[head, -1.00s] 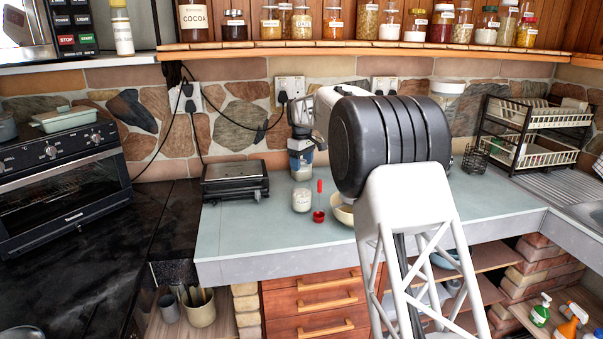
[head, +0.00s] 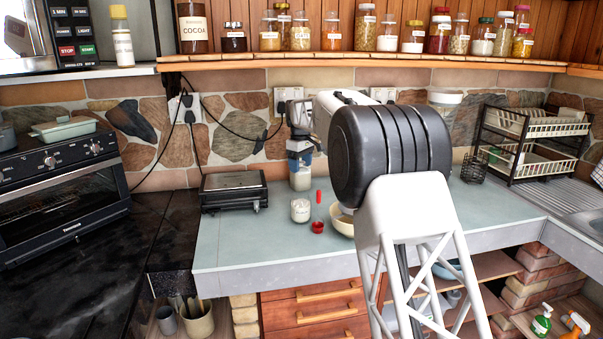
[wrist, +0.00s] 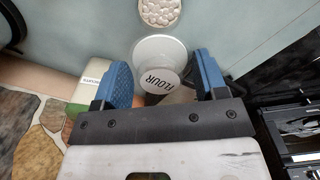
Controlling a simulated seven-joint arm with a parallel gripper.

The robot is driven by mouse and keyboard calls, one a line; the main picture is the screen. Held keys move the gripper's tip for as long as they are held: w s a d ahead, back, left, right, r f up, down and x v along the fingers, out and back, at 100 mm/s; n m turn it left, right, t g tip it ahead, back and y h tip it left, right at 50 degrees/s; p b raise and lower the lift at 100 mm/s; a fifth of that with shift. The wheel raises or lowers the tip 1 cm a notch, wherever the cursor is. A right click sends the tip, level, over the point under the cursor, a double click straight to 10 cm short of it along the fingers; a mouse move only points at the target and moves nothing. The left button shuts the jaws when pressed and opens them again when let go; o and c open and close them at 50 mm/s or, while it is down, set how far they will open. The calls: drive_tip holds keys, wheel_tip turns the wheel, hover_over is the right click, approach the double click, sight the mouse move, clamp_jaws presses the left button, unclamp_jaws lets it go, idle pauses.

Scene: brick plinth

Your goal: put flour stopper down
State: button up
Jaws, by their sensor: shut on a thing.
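The flour stopper (wrist: 160,80) shows in the wrist view as a pale disc lettered FLOUR between my two blue fingertips. My gripper (head: 300,153) is shut on it, over the back part of the counter. In the wrist view a wider pale round shape surrounds the stopper's far side; I cannot tell whether it is part of the stopper or a thing below. In the head view a pale shape (head: 300,179) shows under my fingers; contact with the counter is unclear. An open glass jar of white contents (head: 300,211) stands in front, also in the wrist view (wrist: 160,12).
A black sandwich press (head: 233,190) stands left. The pale counter (head: 240,240) is clear at front left. The stone wall (head: 240,115) is close behind my gripper.

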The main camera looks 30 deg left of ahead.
drive_tip(key=shift+s, duration=0.1)
drive_tip(key=s+d+f, duration=0.8)
drive_tip(key=s+f, duration=0.3)
drive_tip(key=s, duration=0.1)
drive_tip(key=s+d+f, duration=0.3)
drive_tip(key=s+d, duration=0.8)
drive_tip(key=d, duration=0.3)
drive_tip(key=shift+f+n, duration=0.35)
drive_tip(key=shift+n, duration=0.05)
drive_tip(key=shift+w, duration=0.1)
drive_tip(key=shift+w+a+f, duration=0.25)
drive_tip(key=shift+w+a, duration=1.45)
drive_tip(key=shift+w, duration=0.15)
drive_tip(key=shift+w+a+f, duration=0.2)
drive_tip(key=shift+w+a, duration=1.55)
drive_tip(key=shift+w, duration=0.1)
drive_tip(key=shift+w+a+f, duration=0.25)
drive_tip(key=shift+w+a, duration=1.45)
drive_tip(key=shift+w, duration=0.15)
drive_tip(key=shift+w, duration=0.1)
